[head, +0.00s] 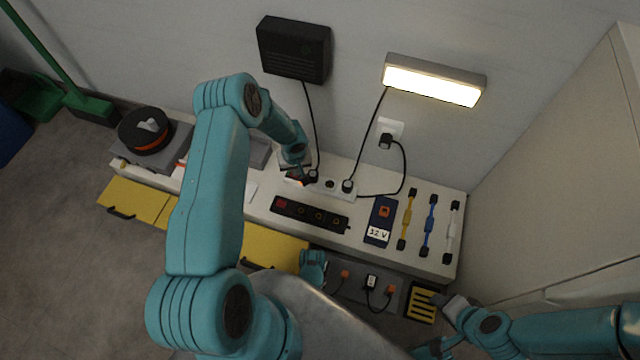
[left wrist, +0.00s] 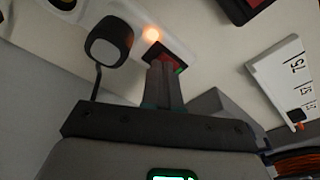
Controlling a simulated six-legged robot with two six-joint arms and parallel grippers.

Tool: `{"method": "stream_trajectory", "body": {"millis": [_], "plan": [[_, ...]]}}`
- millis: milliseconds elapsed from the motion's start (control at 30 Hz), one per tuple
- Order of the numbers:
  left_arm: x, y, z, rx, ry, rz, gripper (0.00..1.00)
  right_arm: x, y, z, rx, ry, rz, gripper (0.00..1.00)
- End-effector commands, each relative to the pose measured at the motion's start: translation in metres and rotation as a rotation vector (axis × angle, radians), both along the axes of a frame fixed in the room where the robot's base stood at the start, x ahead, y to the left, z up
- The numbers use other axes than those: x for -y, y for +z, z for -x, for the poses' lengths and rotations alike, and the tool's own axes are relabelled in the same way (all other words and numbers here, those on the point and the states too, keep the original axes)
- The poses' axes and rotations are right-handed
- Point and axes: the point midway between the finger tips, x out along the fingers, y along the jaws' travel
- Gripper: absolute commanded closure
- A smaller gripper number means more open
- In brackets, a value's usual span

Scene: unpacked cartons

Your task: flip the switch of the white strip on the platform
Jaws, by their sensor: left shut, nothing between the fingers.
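The white strip (head: 331,186) lies along the back of the white platform (head: 262,216), with black plugs in it. In the left wrist view the white strip (left wrist: 118,12) has a dark red switch (left wrist: 182,52) in a black recess, beside a glowing orange light (left wrist: 152,34). My left gripper (head: 297,181) is at the strip's left end. Its fingers (left wrist: 163,68) are shut and empty, their tips right at the switch and partly hiding it. I cannot tell whether they touch it or which way it is tipped. My right gripper (head: 452,306) is low at the right, its fingers unclear.
A black strip (head: 310,214) lies in front of the white one. A 12 V device (head: 380,222) and several coloured cables (head: 430,226) lie to the right. A black box (head: 293,50) and a lit lamp (head: 434,80) hang on the wall; their cords run down to the strip.

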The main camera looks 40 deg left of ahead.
Motion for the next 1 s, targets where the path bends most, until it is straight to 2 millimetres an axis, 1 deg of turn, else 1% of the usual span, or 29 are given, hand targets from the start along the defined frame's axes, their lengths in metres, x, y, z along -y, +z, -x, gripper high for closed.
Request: {"method": "stream_trajectory", "body": {"millis": [300, 400, 1000], "plan": [[0.0, -0.005, 0.0, -0.001, 0.001, 0.001, 1.0, 0.0, 0.0, 0.0, 0.0, 0.0, 0.0, 0.57], [0.0, -0.003, 0.0, 0.0, 0.001, 0.0, 1.0, 0.0, 0.001, 0.0, 0.0, 0.0, 0.0, 0.57], [0.0, 0.05, 0.0, 0.0, -0.001, 0.0, 1.0, 0.0, 0.027, 0.0, 0.0, 0.0, 0.0, 0.57]]}}
